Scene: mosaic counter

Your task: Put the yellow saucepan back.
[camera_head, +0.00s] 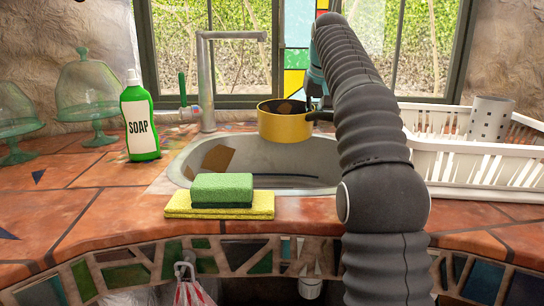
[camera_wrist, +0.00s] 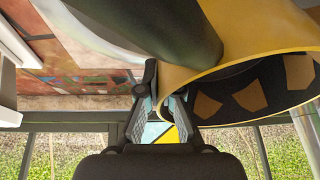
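The yellow saucepan (camera_head: 284,124) is in the air above the sink, roughly level, with its dark handle pointing right, partly behind my arm. In the wrist view the saucepan (camera_wrist: 180,82) fills the upper right; its dark inside shows brownish-yellow patches. Its thick dark handle crosses the top of that view. My gripper (camera_wrist: 163,92) has its fingers closed on the saucepan's wall close to the handle. In the head view my gripper (camera_head: 316,96) is mostly hidden behind my arm. The exact finger contact is partly hidden.
The grey sink (camera_head: 300,182) has a tall faucet (camera_head: 206,85) behind it and a brown piece (camera_head: 218,158) inside. A white dish rack (camera_head: 480,160) with a perforated cup (camera_head: 491,118) stands right. Left are a soap bottle (camera_head: 139,120) and glass domes (camera_head: 88,90); sponges (camera_head: 221,190) lie in front.

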